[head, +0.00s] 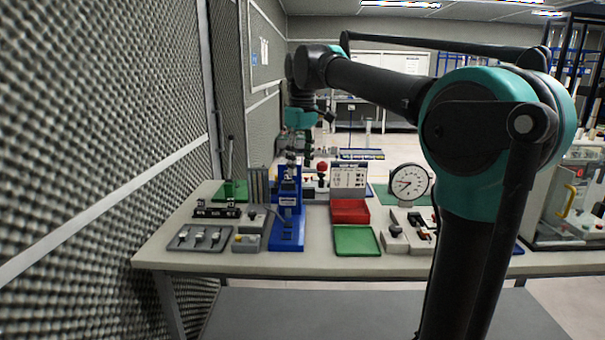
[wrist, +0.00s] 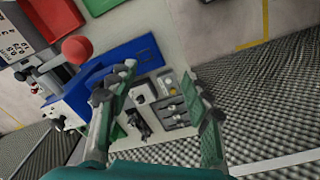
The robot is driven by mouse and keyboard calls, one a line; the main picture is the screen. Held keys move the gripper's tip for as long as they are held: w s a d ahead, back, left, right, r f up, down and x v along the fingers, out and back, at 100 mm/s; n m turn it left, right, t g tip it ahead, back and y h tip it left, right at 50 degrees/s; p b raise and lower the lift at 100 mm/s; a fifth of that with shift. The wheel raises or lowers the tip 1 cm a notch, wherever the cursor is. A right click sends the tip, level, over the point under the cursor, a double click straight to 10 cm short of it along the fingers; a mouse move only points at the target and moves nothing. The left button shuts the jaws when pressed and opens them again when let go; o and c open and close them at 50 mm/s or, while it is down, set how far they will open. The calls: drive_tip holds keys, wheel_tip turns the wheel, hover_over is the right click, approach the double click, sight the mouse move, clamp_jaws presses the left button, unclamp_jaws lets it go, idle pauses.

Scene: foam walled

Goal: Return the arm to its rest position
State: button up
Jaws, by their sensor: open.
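My arm reaches forward over the workbench (head: 290,262) in the head view, bent at a large teal joint, with its wrist hanging down above the blue press (head: 287,228). My gripper (wrist: 162,88) shows in the wrist view with its two teal fingers spread wide and nothing held between them. Below and between the fingers is a grey tray with small metal parts (wrist: 172,110), well apart from them. The blue press (wrist: 137,58) lies beside and partly behind the left finger. In the head view the fingertips are hard to make out against the bench clutter.
A red-knobbed device (head: 322,168), red bin (head: 350,212), green tray (head: 357,240) and dial gauge (head: 409,183) crowd the bench. A grey parts tray (head: 200,238) lies at the front left. A grey foam wall (head: 90,130) stands close on the left. Space above the bench is mostly free.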

drive_tip(key=s+d+f+m+t, duration=0.1)
drive_tip(key=d+f+m, duration=0.1)
drive_tip(key=d+f, duration=0.3)
drive_tip(key=s+d+f+m, duration=0.1)
drive_tip(key=d+f, duration=0.2)
drive_tip(key=f, duration=0.5)
drive_tip(key=s+d+f+m+t, duration=0.1)
drive_tip(key=s+d+f+m, duration=0.2)
drive_tip(key=s+d+f, duration=0.3)
drive_tip(key=s+d+f+m+t, duration=0.1)
drive_tip(key=s+d+f+m, duration=0.3)
drive_tip(key=s+f, duration=0.8)
wheel_tip(320, 180, down, 6)
drive_tip(key=shift+s+d+r, duration=0.25)
drive_tip(key=shift+s+d, duration=0.1)
drive_tip(key=shift+d, duration=0.5)
